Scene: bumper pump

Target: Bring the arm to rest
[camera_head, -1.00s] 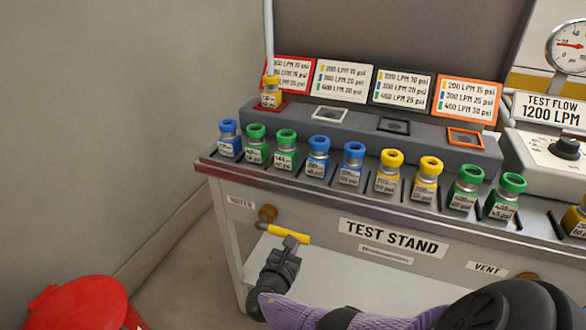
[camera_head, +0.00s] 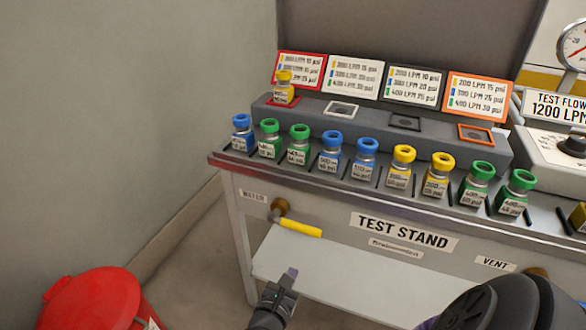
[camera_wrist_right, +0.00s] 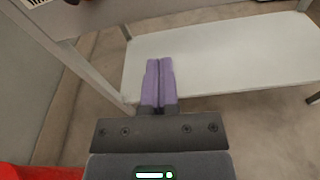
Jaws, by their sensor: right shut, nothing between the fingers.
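My right gripper (camera_head: 289,274) shows at the bottom middle of the head view, below the yellow-handled valve of the test stand. In the right wrist view the purple fingers of this gripper (camera_wrist_right: 160,62) are pressed together with nothing between them. They appear in front of the white lower shelf (camera_wrist_right: 225,55). The yellow valve handle (camera_head: 300,228) is apart from the gripper. My left gripper is in neither view.
The test stand (camera_head: 340,212) carries a row of blue, green and yellow-capped valves. One yellow-capped valve (camera_head: 284,88) stands in the red-framed spot at the back left. A red bin (camera_head: 90,300) stands at the lower left.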

